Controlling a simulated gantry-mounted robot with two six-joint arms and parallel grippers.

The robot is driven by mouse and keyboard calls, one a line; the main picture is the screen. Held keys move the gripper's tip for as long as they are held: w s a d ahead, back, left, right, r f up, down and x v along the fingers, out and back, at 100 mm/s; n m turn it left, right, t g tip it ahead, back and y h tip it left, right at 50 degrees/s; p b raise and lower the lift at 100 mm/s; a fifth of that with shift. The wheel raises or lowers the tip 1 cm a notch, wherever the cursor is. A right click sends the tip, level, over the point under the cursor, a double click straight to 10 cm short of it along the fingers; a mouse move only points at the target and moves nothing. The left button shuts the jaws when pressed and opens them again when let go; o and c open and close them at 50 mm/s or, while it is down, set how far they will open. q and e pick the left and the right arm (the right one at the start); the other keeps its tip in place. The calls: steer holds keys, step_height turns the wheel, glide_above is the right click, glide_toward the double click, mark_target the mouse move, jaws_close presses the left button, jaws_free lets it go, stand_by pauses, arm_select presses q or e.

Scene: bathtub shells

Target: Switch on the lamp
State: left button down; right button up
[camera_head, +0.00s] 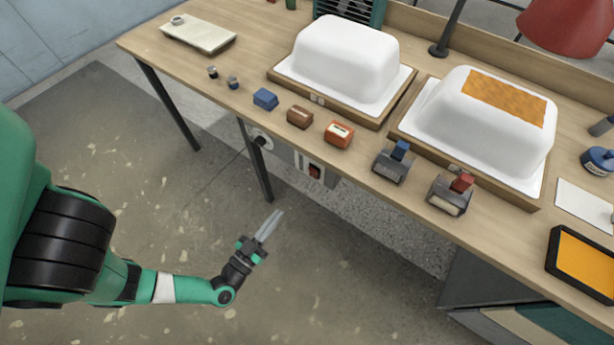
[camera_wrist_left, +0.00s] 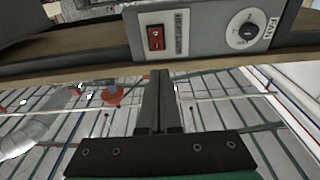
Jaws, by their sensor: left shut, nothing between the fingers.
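The red lamp (camera_head: 568,24) hangs over the far right of the workbench on a dark stand, only partly in frame. A grey panel under the bench's front edge carries a red rocker switch (camera_head: 314,171), which shows larger in the left wrist view (camera_wrist_left: 155,38). A label beside it is too small to read. My left gripper (camera_head: 276,217) is shut and empty, in front of the bench and apart from the panel. In the left wrist view its fingertips (camera_wrist_left: 160,77) point toward the panel, just below the switch. My right gripper is not in view.
A dial marked FAN (camera_wrist_left: 247,29) sits on the same panel. On the bench (camera_head: 130,43) stand two white tub shells (camera_head: 345,55) (camera_head: 480,125), with small blocks and stamps along the front edge. Open floor lies around my left arm.

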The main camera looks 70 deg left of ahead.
arm_select(q)
steer(key=b, duration=0.5)
glide_toward(312, 172)
steer(key=x, duration=0.5)
steer(key=shift+w+a+f, duration=0.2)
steer(key=shift+a, duration=0.05)
steer(key=shift+w+a+r, duration=0.15)
steer(key=shift+w+a, duration=0.2)
steer(key=shift+w, duration=0.2)
